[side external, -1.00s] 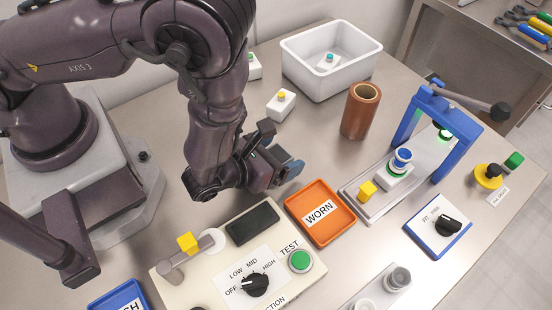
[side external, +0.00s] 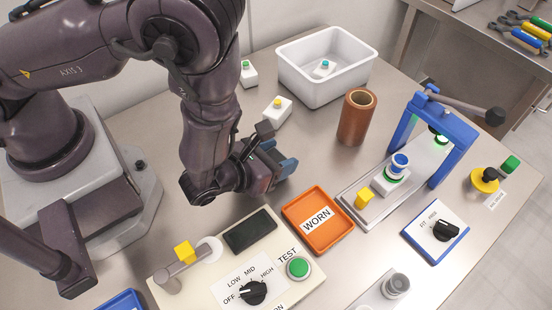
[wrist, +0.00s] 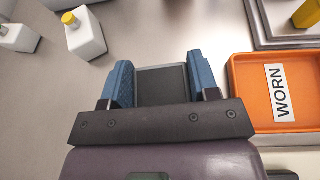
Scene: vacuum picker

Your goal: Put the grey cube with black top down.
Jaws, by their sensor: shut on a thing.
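My gripper (wrist: 161,82) has its two blue fingers on either side of the grey cube with the black top (wrist: 162,86) in the wrist view. The cube's dark top face shows between the fingers. In the side external view, my gripper (side external: 278,164) is low over the bare table, behind and left of the orange WORN tray. The cube is hidden there by the fingers and wrist. I cannot tell whether its underside touches the table.
The orange WORN tray (side external: 340,246) is close to the right. A white block with a yellow top (side external: 277,110) stands behind. A brown cylinder (side external: 356,122) and blue-framed fixture (side external: 457,165) stand farther right. The panel with a TEST button (side external: 298,268) is in front.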

